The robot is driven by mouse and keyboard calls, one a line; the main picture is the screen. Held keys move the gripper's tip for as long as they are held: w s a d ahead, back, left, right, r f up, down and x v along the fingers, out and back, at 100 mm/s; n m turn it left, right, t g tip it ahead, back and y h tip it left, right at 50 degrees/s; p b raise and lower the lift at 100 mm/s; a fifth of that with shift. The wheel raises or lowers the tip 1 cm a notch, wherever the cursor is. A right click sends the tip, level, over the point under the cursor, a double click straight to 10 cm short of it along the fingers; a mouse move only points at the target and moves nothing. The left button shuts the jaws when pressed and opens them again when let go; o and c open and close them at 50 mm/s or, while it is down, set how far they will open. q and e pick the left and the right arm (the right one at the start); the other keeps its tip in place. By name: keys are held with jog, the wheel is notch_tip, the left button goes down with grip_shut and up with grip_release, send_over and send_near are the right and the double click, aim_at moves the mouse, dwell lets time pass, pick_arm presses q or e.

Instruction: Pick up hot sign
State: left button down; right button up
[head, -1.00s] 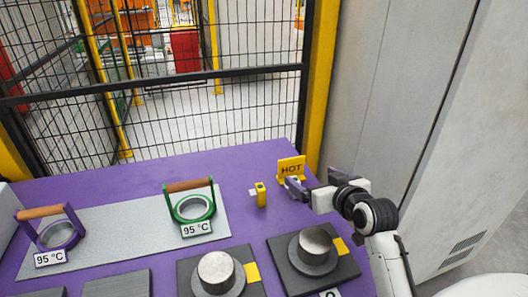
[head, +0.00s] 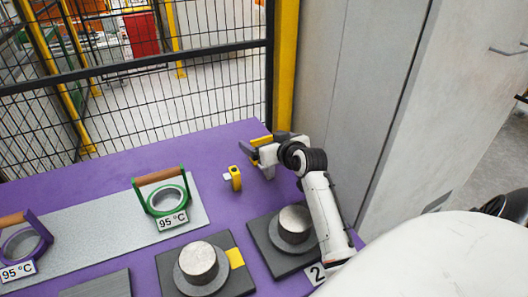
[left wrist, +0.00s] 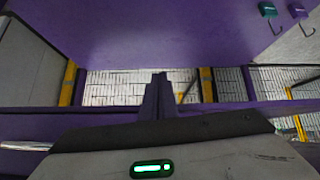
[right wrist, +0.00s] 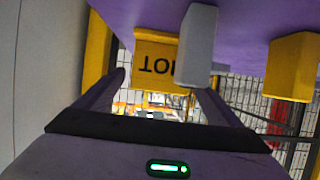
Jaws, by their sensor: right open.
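The yellow hot sign (head: 262,141) stands at the back right of the purple table, partly hidden by my right gripper (head: 268,150) in the head view. In the right wrist view the sign (right wrist: 153,75) appears upside down with black lettering, in line with the gap between the open fingers (right wrist: 158,85). No grip on the sign shows. A grey block (right wrist: 199,45) partly covers the sign's edge there. My left gripper (left wrist: 158,85) is outside the head view; its fingers are together and nothing shows between them.
A small yellow device (head: 235,178) stands on the purple table (head: 110,172), left of the right gripper. A green-framed ring with a handle (head: 165,198) is farther left. Dark plates with metal cylinders (head: 198,262) are in front. A mesh fence (head: 170,100) stands behind the table.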

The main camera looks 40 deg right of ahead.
jog(key=shift+w+d, duration=0.1)
jog(key=shift+w, duration=0.05)
jog(key=c, duration=1.1)
jog(key=shift+c, duration=0.3)
